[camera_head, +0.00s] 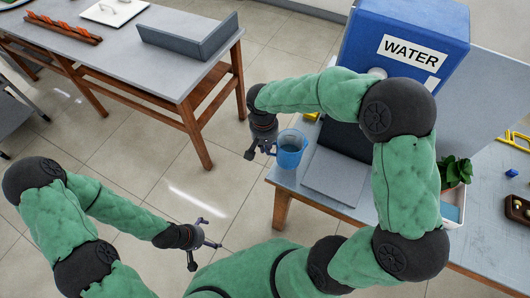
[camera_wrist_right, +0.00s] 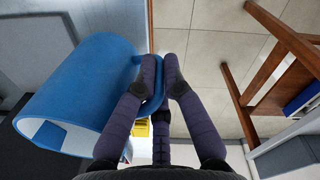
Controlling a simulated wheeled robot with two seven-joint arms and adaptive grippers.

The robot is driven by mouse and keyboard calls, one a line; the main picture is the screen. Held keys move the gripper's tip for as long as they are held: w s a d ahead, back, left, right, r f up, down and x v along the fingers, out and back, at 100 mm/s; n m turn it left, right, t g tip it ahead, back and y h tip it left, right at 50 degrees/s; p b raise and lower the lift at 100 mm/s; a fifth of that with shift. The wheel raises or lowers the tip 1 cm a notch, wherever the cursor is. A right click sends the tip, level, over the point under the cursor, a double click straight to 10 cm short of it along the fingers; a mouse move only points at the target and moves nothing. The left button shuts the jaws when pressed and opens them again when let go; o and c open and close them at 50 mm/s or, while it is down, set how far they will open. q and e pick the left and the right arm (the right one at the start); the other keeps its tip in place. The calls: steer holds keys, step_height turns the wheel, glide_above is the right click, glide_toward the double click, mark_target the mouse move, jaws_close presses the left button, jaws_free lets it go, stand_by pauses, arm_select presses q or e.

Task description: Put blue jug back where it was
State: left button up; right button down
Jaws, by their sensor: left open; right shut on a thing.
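The blue jug (camera_head: 290,150) is in front of the grey stand by the water dispenser, at the left end of the right-hand table. My right gripper (camera_head: 262,149) is to the left of the jug and shut on its handle. In the right wrist view the jug (camera_wrist_right: 75,95) fills the left side, with the handle between the fingertips of my right gripper (camera_wrist_right: 163,75). I cannot tell whether the jug's base touches the table. My left gripper (camera_head: 209,236) is open and empty, low over the floor.
The blue water dispenser (camera_head: 405,45) stands at the back of the right-hand table (camera_head: 490,235). A grey stand (camera_head: 338,178) lies beside the jug. A plant (camera_head: 455,172) is further right. Another table (camera_head: 175,75) stands at the upper left, with open tiled floor between.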

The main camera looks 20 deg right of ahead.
steer(key=shift+w+f+b, duration=0.2)
steer(key=shift+f+b, duration=0.1)
steer(key=shift+f, duration=0.65)
steer(key=shift+w+f+b, duration=0.15)
steer(key=shift+f+b, duration=0.15)
steer(key=shift+f, duration=0.65)
steer(key=shift+f, duration=0.15)
steer(key=c, duration=1.3)
jaws_free()
steer(key=shift+c, duration=0.2)
step_height(320, 180, up, 12)
steer(key=p, duration=0.3)
steer(key=shift+a+p, duration=0.35)
steer(key=shift+p, duration=0.05)
